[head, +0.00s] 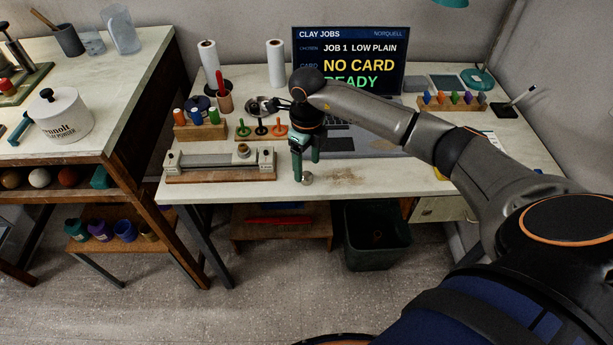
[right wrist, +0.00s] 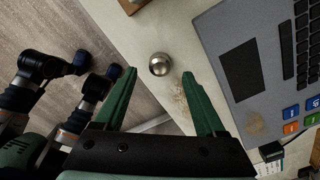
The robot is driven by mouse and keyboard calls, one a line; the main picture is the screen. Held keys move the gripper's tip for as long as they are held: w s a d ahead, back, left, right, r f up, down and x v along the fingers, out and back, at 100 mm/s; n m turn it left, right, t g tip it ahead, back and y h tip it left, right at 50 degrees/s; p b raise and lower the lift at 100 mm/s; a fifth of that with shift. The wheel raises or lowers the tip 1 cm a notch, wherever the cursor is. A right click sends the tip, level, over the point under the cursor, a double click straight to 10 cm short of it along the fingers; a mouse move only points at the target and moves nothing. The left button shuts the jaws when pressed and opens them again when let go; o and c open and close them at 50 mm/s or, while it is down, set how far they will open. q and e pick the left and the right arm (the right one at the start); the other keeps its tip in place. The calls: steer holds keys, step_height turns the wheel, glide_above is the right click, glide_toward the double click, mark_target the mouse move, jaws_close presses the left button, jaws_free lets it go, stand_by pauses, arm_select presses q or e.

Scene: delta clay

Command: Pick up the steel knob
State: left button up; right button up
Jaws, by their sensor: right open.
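The steel knob (head: 307,178) is a small round silver piece on the pale tabletop, near the table's front edge. In the right wrist view the knob (right wrist: 159,64) lies ahead of the fingertips, roughly between their lines, with clear space around it. My right gripper (head: 305,170) points down just above and beside the knob. Its green fingers (right wrist: 155,72) are apart with nothing between them. I cannot tell from the pictures how high the fingertips are over the table. My left gripper does not show in the head view.
A laptop-like console (head: 352,139) stands right of the knob, its screen (head: 350,60) behind. A wooden-based press (head: 220,164) sits to the left. Coloured stamps (head: 262,130) stand behind. A dark bin (head: 376,236) is under the table. Bare tabletop lies around the knob.

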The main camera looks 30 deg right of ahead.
mark_target(307, 174)
step_height(307, 174, down, 3)
jaws_close()
stand_by(0.7)
